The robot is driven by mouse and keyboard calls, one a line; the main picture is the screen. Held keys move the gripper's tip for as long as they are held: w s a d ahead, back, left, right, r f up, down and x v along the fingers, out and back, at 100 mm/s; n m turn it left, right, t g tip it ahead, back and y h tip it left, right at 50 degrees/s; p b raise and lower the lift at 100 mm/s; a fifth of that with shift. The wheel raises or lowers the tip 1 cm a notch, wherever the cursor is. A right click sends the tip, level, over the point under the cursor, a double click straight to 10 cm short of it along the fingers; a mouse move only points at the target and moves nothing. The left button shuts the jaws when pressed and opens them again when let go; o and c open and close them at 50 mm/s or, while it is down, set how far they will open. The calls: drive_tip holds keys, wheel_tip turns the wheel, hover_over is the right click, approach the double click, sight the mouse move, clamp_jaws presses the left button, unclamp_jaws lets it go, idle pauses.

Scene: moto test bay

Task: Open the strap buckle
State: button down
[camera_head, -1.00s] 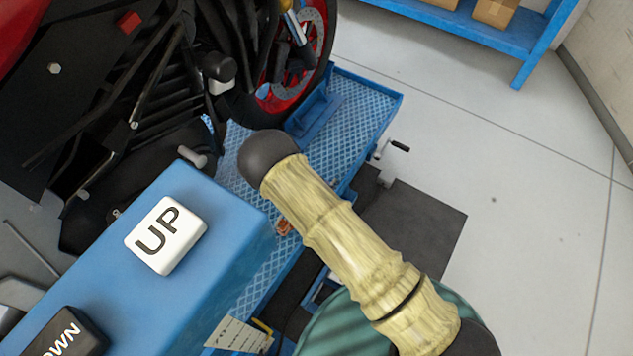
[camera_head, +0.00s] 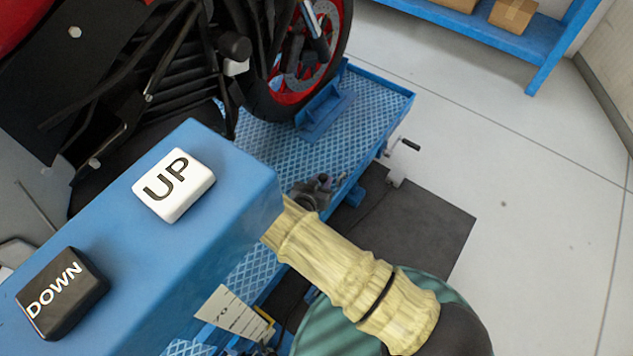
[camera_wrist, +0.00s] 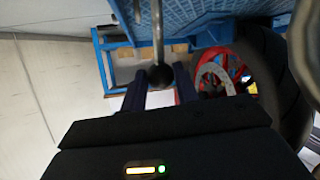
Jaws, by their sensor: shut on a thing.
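In the wrist view, my gripper (camera_wrist: 161,70) has its two dark fingers on either side of a black ball knob (camera_wrist: 160,78). The knob sits at the end of a thin metal rod (camera_wrist: 158,30) that comes from the blue lift platform. My gripper is shut on this knob. In the head view, my sleeved arm runs behind the blue control box, which hides my gripper and the knob. I cannot make out a strap or a buckle body in either view; whether the knob belongs to the buckle cannot be told.
The blue control box (camera_head: 245,180) with a white UP button (camera_head: 173,190) and a black DOWN button (camera_head: 62,292) stands close to my arm. A motorcycle wheel (camera_head: 300,55) rests on the blue platform (camera_head: 375,105). A grey fitting (camera_head: 312,192) shows beside the box.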

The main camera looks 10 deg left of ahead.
drive_tip(key=shift+d, duration=0.1)
drive_tip(key=c, duration=1.3)
unclamp_jaws()
drive_tip(key=shift+c, duration=0.2)
drive_tip(key=shift+s, duration=0.1)
drive_tip(key=shift+s+r, duration=0.2)
drive_tip(key=shift+s, duration=0.05)
drive_tip(key=p+v, duration=0.7)
drive_tip(key=v, duration=0.9)
drive_tip(key=shift+s, duration=0.3)
drive_tip(key=shift+r, duration=0.1)
